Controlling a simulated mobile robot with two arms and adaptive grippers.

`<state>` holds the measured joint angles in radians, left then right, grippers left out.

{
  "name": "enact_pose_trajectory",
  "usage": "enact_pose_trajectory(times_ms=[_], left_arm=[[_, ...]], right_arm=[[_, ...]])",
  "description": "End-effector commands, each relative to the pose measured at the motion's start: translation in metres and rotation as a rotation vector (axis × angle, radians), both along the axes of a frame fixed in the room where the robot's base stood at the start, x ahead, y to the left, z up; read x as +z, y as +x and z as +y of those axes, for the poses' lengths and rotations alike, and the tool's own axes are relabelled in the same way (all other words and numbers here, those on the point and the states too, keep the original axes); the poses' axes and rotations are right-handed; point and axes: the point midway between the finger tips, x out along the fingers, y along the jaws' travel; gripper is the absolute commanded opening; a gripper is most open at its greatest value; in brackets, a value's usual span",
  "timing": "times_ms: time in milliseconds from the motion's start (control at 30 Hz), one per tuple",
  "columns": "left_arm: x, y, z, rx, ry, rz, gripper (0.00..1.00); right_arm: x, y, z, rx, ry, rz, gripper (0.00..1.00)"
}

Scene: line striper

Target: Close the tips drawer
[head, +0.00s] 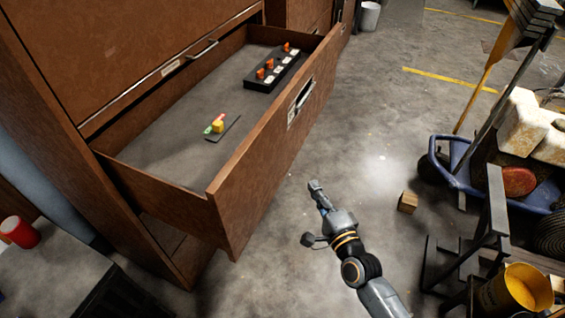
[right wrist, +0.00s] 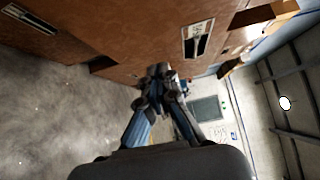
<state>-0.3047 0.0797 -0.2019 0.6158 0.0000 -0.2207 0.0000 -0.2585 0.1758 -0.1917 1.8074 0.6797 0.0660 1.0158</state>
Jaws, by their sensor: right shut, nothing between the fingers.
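The tips drawer (head: 262,160) is a brown wooden drawer pulled well out of its cabinet (head: 110,50). Its front has a metal handle with a label (head: 300,103). Inside, a black rack with orange tips (head: 275,70) lies toward the back, and a small piece with yellow, green and red parts (head: 217,124) sits nearer. My right gripper (head: 316,187) is shut and empty, in front of the drawer front and apart from it in the head view. In the right wrist view the gripper (right wrist: 160,75) points toward brown fronts with a labelled handle (right wrist: 198,38). My left gripper is not in view.
A blue cart (head: 465,180) with white blocks stands at the right. A yellow bucket (head: 520,288) is at the lower right. A small wooden block (head: 408,202) lies on the floor. A red cup (head: 20,232) is at the left. The floor before the drawer is mostly clear.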

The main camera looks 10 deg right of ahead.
Motion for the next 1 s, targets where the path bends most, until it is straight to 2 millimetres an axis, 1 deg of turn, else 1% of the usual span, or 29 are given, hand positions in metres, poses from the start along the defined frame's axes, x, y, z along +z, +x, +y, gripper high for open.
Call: enact_pose_trajectory(times_ms=[33,100,200,400,467,500,700,800,1000], left_arm=[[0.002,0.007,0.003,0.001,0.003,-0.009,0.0],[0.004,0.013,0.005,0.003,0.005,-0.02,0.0],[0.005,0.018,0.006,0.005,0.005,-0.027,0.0],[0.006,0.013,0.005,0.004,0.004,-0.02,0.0],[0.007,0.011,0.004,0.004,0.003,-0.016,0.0],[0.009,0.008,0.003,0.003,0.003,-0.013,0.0],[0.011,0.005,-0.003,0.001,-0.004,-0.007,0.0],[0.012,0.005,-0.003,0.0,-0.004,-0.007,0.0],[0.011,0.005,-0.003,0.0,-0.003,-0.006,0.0]], right_arm=[[0.001,0.008,0.002,0.0,0.0,-0.001,0.0],[0.002,0.021,0.004,0.0,-0.002,-0.001,0.0],[0.002,0.042,0.009,0.0,-0.004,-0.002,0.0],[0.0,0.084,0.017,0.001,-0.005,0.0,0.0],[0.001,0.094,0.021,0.001,-0.003,0.001,0.0],[0.001,0.097,0.028,0.001,-0.002,0.003,0.0],[0.0,0.108,0.046,0.0,-0.004,0.002,0.0],[-0.001,0.11,0.05,0.001,-0.005,0.002,0.0],[-0.001,0.111,0.051,0.001,-0.008,0.003,0.0]])
